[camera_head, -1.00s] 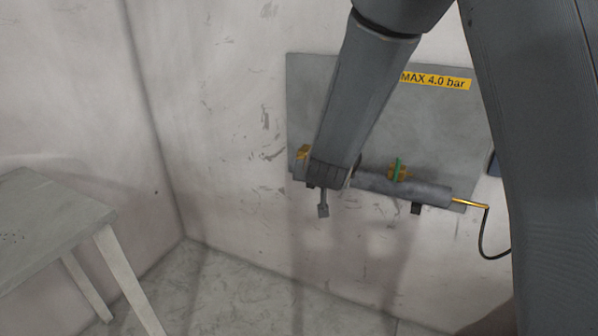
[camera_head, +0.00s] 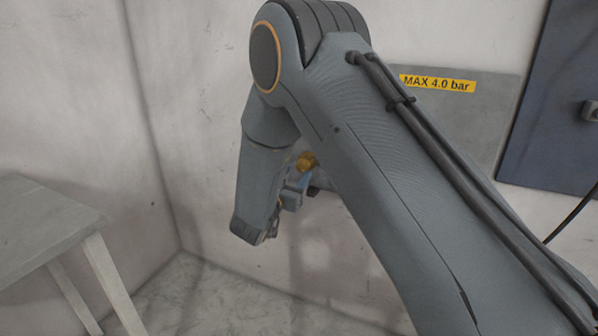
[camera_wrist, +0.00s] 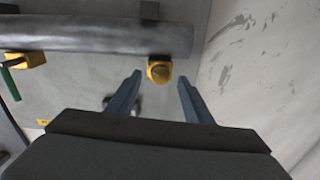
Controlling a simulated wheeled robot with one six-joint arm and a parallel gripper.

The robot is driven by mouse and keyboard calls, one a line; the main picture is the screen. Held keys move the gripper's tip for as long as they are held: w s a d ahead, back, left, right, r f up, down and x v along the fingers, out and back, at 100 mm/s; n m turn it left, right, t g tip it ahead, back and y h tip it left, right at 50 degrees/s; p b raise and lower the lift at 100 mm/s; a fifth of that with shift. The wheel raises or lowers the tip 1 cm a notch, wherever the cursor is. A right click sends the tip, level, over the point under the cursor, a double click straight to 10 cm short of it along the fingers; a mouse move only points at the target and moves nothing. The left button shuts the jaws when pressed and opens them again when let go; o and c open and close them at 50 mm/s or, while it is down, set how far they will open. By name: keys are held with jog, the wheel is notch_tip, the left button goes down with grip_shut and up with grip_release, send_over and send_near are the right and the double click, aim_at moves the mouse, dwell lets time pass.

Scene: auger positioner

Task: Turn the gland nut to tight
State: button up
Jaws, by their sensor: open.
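A yellow brass fitting with a round grey-brown face (camera_wrist: 160,70), which looks like the gland nut, sits beside the grey pipe near its end in the wrist view. It also shows in the head view (camera_head: 306,161), partly hidden by my arm. My gripper (camera_wrist: 160,77) is open, with one bluish finger on each side of the fitting in the picture. I see gaps on both sides and no contact. How far the fingertips are from it in depth I cannot tell. In the head view my gripper (camera_head: 293,192) is mostly hidden.
The grey pipe (camera_wrist: 90,36) runs along the wall panel (camera_head: 490,115). A green-handled brass valve (camera_wrist: 18,64) is at left in the wrist view. A dark bracket (camera_wrist: 149,10) is near the pipe's end. A grey table (camera_head: 40,225) stands at left; a blue cabinet (camera_head: 560,110) is at right.

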aim_at(301, 169)
jog(key=shift+x, duration=1.55)
jog(key=c, duration=1)
